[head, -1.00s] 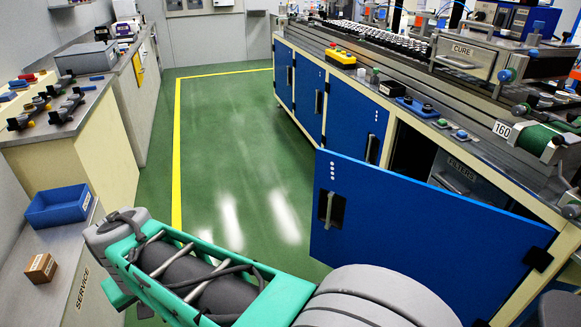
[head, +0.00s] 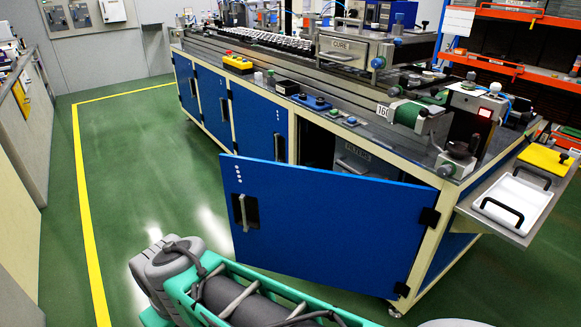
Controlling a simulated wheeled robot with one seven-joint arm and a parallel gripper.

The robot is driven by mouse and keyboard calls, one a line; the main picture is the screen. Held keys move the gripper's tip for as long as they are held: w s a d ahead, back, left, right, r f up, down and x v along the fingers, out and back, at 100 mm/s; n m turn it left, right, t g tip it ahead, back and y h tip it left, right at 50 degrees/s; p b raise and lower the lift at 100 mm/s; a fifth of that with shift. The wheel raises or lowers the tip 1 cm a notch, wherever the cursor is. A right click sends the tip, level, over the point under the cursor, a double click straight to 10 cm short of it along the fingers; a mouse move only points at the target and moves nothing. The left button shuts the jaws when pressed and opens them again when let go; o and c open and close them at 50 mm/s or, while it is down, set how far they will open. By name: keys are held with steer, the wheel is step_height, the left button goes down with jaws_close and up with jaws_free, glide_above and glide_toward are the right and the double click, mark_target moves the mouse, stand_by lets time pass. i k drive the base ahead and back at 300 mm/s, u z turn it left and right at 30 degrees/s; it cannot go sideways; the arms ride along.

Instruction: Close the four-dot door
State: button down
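The four-dot door (head: 320,225) is a blue panel with a column of white dots near its upper left corner. It stands swung open from the long machine bench, hinged at its right edge by black hinges. Its grey bar handle (head: 243,212) sits in a dark recess at the left, free edge. Behind it, the cabinet opening (head: 316,146) shows partly, with a grey drawer marked FILTERS (head: 355,160) inside. My teal and grey arm crosses the bottom of the view, in front of the door's lower left. My gripper is not seen.
Other blue doors (head: 214,103) along the bench are shut. Green floor is clear left of the door, with a yellow line (head: 88,230). A side shelf with a white tray (head: 515,200) juts out at the right. Orange racks (head: 510,65) stand behind.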

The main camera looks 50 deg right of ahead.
mark_target(361, 234)
steer(key=z, duration=1)
steer(key=i, duration=1.3)
steer(key=u, duration=1.95)
